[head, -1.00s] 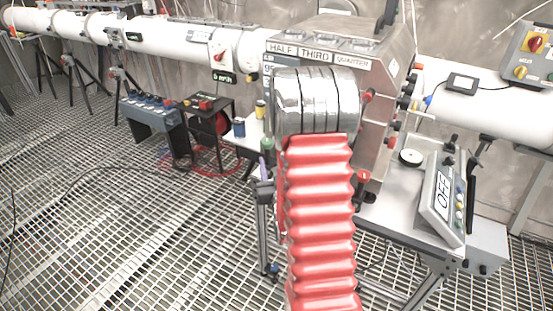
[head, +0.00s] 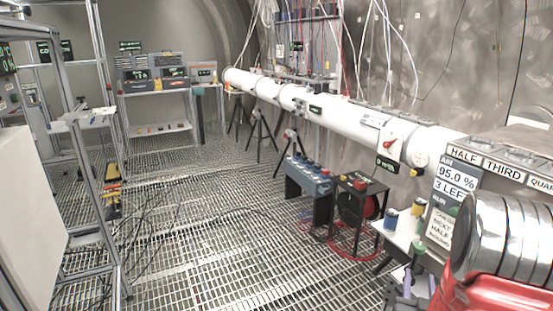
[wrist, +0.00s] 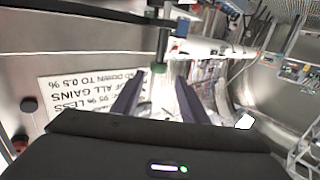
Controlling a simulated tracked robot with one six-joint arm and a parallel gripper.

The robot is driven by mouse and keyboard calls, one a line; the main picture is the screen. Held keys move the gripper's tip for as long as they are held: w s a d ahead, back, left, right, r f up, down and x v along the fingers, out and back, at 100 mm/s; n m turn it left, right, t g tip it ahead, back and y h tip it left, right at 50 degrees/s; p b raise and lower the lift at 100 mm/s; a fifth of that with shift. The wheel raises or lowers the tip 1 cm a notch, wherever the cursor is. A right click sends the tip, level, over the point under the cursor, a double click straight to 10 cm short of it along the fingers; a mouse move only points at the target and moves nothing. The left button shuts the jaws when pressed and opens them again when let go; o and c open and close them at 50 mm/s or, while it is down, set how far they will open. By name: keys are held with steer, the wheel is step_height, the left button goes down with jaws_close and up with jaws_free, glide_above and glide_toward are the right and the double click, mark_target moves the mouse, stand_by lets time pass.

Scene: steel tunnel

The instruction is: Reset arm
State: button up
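My gripper (wrist: 162,88) shows in the wrist view with its two purple fingers apart. Nothing is held between them. A post with a green end (wrist: 160,66) appears just past the fingertips; I cannot tell its distance. In the head view my arm, with its red sleeve and silver rings, fills the lower right corner. A small purple part of my gripper (head: 408,282) shows left of it, beside the small table; the rest is hidden.
The steel box labelled HALF, THIRD, QUARTER (head: 478,168) stands behind my arm. The small table (head: 400,228) holds coloured cylinders. A cart with a red reel (head: 358,188), a blue bench (head: 308,180), the white pipe (head: 345,117) and shelves (head: 160,95) stand beyond.

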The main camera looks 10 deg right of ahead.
steer(key=s+a+f+g+y, duration=0.25)
steer(key=f+g, duration=0.25)
steer(key=f, duration=0.6)
steer(key=s+a+g+y, duration=0.3)
steer(key=s+a+g, duration=0.1)
steer(key=s+a, duration=0.1)
steer(key=s+a+r+n+y, duration=0.1)
steer(key=s+a+r+n, duration=0.1)
steer(key=s+a+r, duration=0.2)
steer(key=s+a+r+n+y, duration=0.1)
steer(key=s+a+r, duration=0.3)
steer(key=a+r, duration=0.7)
steer(key=s+a+r+n+y, duration=0.1)
steer(key=s+a+r+n, duration=0.2)
steer(key=a+r, duration=0.5)
step_height(320, 180, up, 2)
steer(key=shift+s+r+g, duration=0.15)
steer(key=shift+s+g, duration=0.15)
steer(key=shift+s, duration=0.5)
steer(key=shift+c, duration=1.1)
steer(key=shift+d, duration=0.15)
